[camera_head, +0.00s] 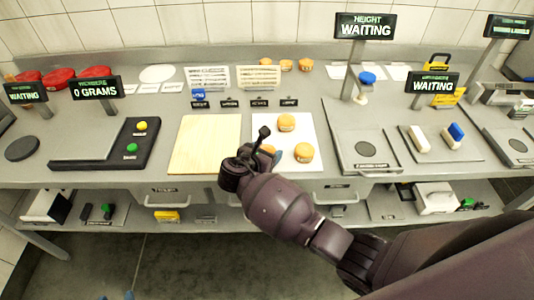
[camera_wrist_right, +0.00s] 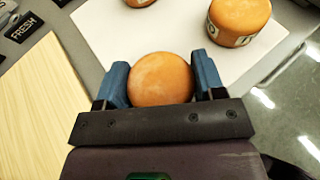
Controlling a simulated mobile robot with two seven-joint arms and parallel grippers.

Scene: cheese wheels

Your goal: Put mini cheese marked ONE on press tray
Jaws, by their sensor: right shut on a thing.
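My right gripper (camera_head: 258,150) is low over the white board (camera_head: 277,119), shut on a small orange cheese (camera_head: 268,149). In the right wrist view, the blue fingers of my right gripper (camera_wrist_right: 160,84) close on both sides of this cheese (camera_wrist_right: 161,79). Its top is plain and no mark shows, so I cannot tell its number. Two other orange mini cheeses, one at the back (camera_head: 286,122) and one at the right (camera_head: 303,152), stand on the white board. The right one has a white side label (camera_wrist_right: 232,37), not readable. I cannot tell which surface is the press tray. My left gripper is out of view.
A bare wooden board (camera_head: 205,148) lies left of the white board. A grey station with a dark disc (camera_head: 365,149) under the HEIGHT sign stands at right. A black-framed scale (camera_head: 90,148) is at left. More small cheeses (camera_head: 286,65) sit at the back.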

